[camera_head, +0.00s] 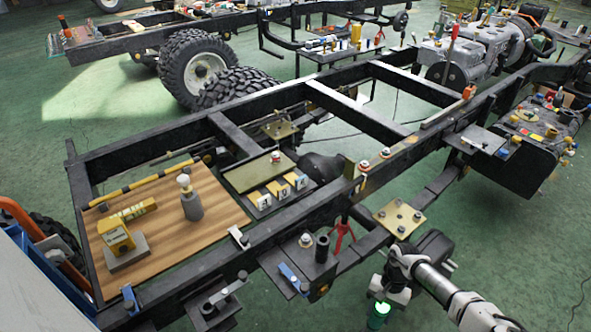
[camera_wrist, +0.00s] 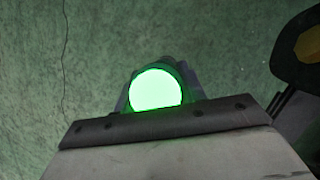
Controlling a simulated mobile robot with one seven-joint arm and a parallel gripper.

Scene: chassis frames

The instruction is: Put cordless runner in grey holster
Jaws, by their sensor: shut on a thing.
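My gripper (camera_head: 388,293) is low at the right front, outside the chassis rail and over the green floor. It is shut on a dark thing with a bright green glowing end (camera_head: 378,312), which I take for the cordless runner. In the wrist view the glowing round end (camera_wrist: 156,89) faces the camera and the rest of the runner is mostly hidden. I cannot tell for sure which thing is the grey holster. An upright dark grey tube (camera_head: 322,248) stands on a plate at the near rail, left of my gripper. A grey cylinder (camera_head: 192,206) stands on the wooden board.
The near chassis rail (camera_head: 250,240) runs between my gripper and the wooden board (camera_head: 165,240). A brass plate with bolts (camera_head: 400,218) sticks out beside my arm.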

